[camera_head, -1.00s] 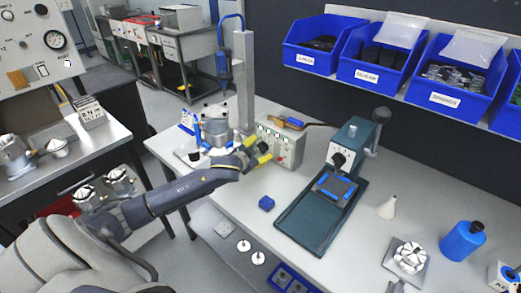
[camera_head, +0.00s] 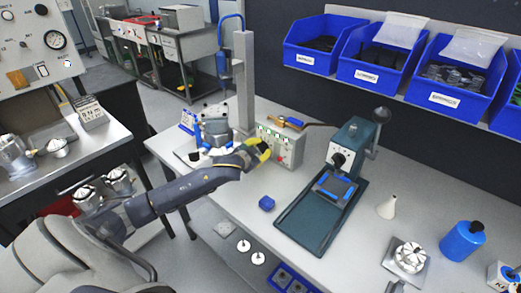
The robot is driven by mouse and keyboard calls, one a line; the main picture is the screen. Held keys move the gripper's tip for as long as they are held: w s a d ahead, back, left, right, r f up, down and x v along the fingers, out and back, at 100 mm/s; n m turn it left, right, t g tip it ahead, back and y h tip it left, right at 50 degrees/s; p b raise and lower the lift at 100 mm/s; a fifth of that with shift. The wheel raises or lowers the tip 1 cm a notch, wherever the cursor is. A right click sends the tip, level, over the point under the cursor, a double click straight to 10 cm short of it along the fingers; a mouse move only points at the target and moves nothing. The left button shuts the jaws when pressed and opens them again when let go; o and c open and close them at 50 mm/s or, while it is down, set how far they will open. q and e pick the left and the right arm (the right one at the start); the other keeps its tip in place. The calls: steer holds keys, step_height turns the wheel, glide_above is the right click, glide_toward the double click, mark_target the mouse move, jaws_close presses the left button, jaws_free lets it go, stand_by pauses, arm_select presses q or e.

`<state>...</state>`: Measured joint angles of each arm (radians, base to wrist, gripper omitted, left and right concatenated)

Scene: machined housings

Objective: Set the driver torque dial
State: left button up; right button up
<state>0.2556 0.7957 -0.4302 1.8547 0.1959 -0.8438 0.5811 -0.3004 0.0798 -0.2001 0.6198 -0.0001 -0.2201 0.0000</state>
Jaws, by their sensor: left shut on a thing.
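The driver control box (camera_head: 287,148) stands on the bench, a pale box with a row of small coloured buttons or lights on its front. My left gripper (camera_head: 264,151), with yellow fingertips, is at the left side of the box's front. It is shut on the dark torque dial, which the fingers mostly hide. The dial's setting cannot be read. The blue driver (camera_head: 222,64) hangs from a cable beside the grey post (camera_head: 244,85). My right gripper is not in view.
A green press (camera_head: 335,185) stands right of the box. A blue bottle (camera_head: 462,241) and a white cone (camera_head: 387,207) stand at right. Blue bins (camera_head: 320,45) hang above. A housing (camera_head: 214,130) stands behind my left arm.

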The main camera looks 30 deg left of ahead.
arm_select(q)
steer(key=shift+f, duration=0.1)
steer(key=shift+c, duration=0.9)
jaws_close()
steer(key=m+t+y, duration=0.1)
steer(key=m, duration=0.2)
steer(key=shift+f+y, duration=0.1)
steer(key=shift+y, duration=0.3)
steer(key=m, duration=0.2)
steer(key=m+t+y, duration=0.1)
steer(key=m, duration=0.1)
steer(key=shift+s+m+y, duration=0.1)
steer(key=shift+m+y, duration=0.2)
steer(key=shift+m, duration=0.1)
steer(key=shift+a+m+t, duration=0.1)
steer(key=shift+m+t, duration=0.4)
steer(key=shift+m, duration=0.2)
steer(key=o, duration=1.1)
jaws_free()
steer(key=shift+a, duration=0.1)
steer(key=shift+o, duration=1.2)
steer(key=shift+d, duration=0.2)
